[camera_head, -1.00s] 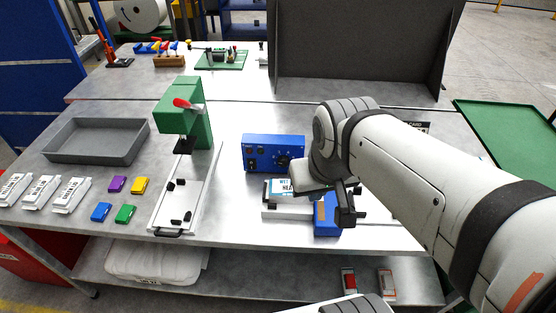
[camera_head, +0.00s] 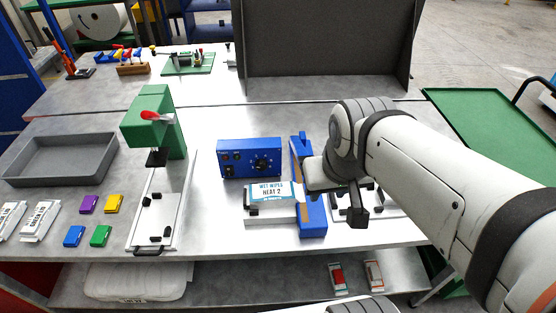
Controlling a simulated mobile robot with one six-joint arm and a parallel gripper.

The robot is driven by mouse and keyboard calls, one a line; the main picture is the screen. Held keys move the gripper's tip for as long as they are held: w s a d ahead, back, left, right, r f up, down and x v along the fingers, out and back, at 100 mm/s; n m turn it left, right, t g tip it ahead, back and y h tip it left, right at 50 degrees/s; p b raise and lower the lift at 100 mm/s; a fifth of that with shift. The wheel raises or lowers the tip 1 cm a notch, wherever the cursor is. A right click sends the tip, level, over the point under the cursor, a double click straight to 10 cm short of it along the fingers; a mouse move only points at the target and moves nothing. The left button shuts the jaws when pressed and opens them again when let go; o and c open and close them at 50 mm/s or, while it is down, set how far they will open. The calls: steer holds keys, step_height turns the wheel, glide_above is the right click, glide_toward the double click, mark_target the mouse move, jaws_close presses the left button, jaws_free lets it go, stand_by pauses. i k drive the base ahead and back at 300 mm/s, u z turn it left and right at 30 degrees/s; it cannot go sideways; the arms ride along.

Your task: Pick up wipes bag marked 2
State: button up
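The wipes bag marked 2 (camera_head: 271,191) is white with a blue top band and the print "WET WIPES HEAT 2". It lies on the pale bed (camera_head: 268,214) of the blue sealer, left of the upright blue bar (camera_head: 312,205). My gripper (camera_head: 357,208) is dark and hangs to the right of the bar, apart from the bag. Whether its fingers are open or shut is unclear from this angle. Nothing shows held in it.
A blue control box (camera_head: 250,157) stands behind the bag. A green press (camera_head: 155,120) is to the left, with small coloured packs (camera_head: 90,204) and white bags (camera_head: 40,221) beyond. A white fixture with black blocks (camera_head: 385,201) is beside my gripper. A grey tray (camera_head: 62,160) sits at the left.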

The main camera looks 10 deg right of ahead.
mark_target(278, 195)
steer(key=z, duration=2.15)
steer(key=k, duration=2.3)
steer(key=u, duration=0.75)
steer(key=i, duration=1.5)
steer(key=u, duration=0.1)
